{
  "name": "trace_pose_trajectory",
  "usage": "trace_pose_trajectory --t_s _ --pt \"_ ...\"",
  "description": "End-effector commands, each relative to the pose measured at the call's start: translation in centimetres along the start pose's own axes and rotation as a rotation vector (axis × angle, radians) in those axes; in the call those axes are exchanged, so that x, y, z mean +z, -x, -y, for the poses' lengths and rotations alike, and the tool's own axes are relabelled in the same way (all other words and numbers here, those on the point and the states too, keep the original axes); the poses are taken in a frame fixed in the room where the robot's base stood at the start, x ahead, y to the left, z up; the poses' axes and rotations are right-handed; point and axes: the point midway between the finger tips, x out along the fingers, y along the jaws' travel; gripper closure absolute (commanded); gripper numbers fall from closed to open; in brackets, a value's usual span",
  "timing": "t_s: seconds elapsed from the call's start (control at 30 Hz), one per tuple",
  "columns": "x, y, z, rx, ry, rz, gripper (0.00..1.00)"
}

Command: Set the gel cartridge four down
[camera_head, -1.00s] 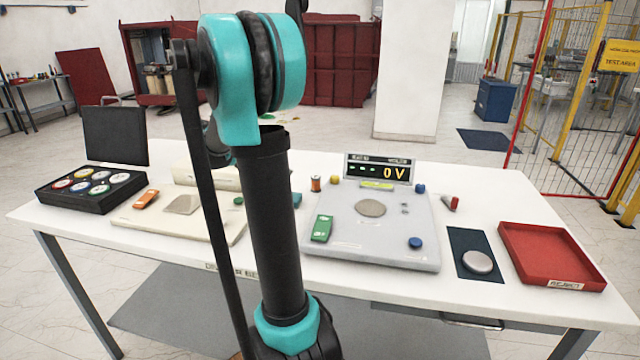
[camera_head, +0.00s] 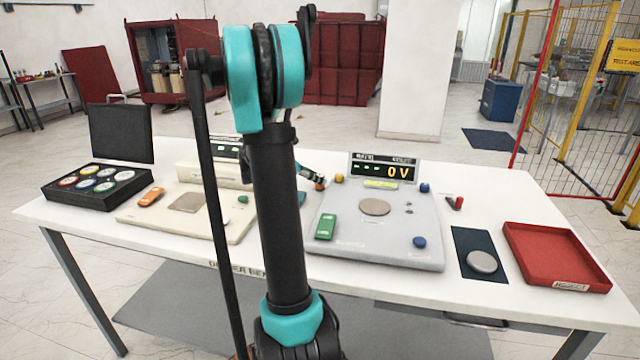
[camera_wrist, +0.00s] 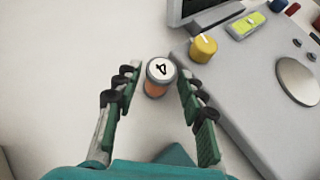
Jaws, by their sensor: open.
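The gel cartridge four (camera_wrist: 158,78) stands upright on the white table in the wrist view, an orange cylinder with a grey rim and a white top marked 4. In the head view its orange side (camera_head: 320,184) shows just right of my arm. My gripper (camera_wrist: 158,88) is open, with its green-padded fingers on either side of the cartridge. Gaps show between the cartridge and both fingers. In the head view my gripper (camera_head: 312,175) is partly hidden behind my arm.
The grey tester (camera_head: 350,245) with a yellow knob (camera_wrist: 203,48) is close to the right finger. A black case (camera_head: 95,205) of round pieces is at left. A dark mat (camera_head: 470,243) with a grey disc and a red reject tray (camera_head: 560,262) are at right. White table is clear left of the cartridge.

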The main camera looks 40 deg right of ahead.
Motion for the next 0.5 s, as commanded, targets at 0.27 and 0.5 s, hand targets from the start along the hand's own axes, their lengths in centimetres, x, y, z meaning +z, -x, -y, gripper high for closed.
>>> trace_pose_trajectory --t_s 0.27,0.5 --pt "-0.01 -0.86 0.03 0.001 0.0 0.0 0.6" --pt "-0.01 -0.84 0.02 0.001 0.0 0.0 0.87"
